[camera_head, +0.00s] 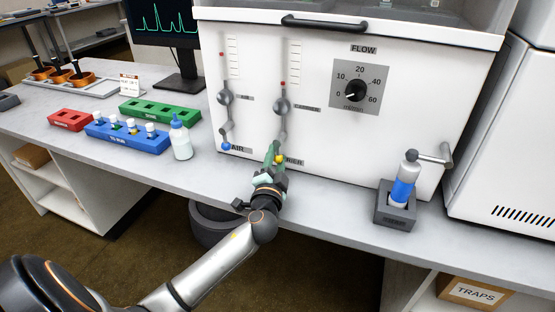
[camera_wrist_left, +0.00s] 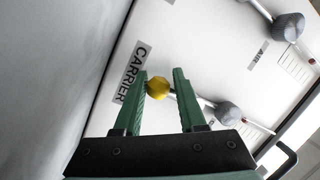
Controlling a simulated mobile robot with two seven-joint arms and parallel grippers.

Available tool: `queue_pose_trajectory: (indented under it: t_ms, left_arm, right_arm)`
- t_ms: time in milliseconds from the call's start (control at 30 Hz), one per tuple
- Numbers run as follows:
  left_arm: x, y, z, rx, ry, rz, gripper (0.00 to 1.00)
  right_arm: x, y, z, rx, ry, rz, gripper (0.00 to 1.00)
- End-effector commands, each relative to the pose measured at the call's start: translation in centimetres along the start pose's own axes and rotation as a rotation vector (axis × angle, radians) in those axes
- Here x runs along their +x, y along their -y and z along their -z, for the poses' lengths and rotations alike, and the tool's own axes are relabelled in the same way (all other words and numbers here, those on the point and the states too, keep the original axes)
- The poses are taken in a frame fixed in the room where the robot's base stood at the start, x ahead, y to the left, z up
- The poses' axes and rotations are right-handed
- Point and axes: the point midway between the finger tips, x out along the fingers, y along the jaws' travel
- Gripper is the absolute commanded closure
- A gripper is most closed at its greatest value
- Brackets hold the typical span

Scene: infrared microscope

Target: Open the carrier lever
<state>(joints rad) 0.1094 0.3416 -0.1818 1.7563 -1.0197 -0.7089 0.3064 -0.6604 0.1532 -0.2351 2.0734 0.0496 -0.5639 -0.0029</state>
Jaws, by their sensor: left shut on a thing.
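The carrier lever has a yellow knob (camera_wrist_left: 157,87) at its end, beside the CARRIER label (camera_wrist_left: 132,72). In the head view the yellow knob (camera_head: 278,159) shows low on the white cabinet front. Its grey valve body (camera_head: 282,106) is higher up, under a flow tube. My left gripper (camera_wrist_left: 163,88) has green fingers on both sides of the yellow knob and is shut on it. In the head view my left gripper (camera_head: 274,156) reaches the panel from below. The lever hangs downward from the valve. My right gripper is not in view.
The AIR lever with a blue knob (camera_head: 226,146) hangs to the left. A FLOW dial (camera_head: 354,88) is at the right. A dropper bottle (camera_head: 180,138), a blue rack (camera_head: 127,135) and a vial in a dark stand (camera_head: 396,207) stand on the bench.

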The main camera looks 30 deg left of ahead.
Motion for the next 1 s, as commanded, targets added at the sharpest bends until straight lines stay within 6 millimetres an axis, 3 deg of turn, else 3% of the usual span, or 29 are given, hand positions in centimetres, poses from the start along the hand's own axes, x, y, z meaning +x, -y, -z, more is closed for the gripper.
queue_pose_trajectory:
  t_ms: [133,167,433,767,1000]
  left_arm:
    - [0.0,0.1,0.5,0.0,-0.013,0.0,1.0]
    - [0.0,0.1,0.5,0.0,-0.014,0.0,0.59]
    - [0.0,0.1,0.3,-0.001,-0.008,0.002,0.29]
    - [-0.5,0.0,0.2,-0.002,-0.004,0.0,0.29]
    - [-4.4,-0.1,0.1,-0.005,-0.003,-0.003,0.29]
  right_arm:
    - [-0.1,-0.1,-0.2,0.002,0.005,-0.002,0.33]
    - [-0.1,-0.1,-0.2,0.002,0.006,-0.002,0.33]
    - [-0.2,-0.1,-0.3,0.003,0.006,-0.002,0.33]
    - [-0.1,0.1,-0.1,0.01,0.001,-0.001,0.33]
    - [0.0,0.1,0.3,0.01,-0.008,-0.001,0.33]
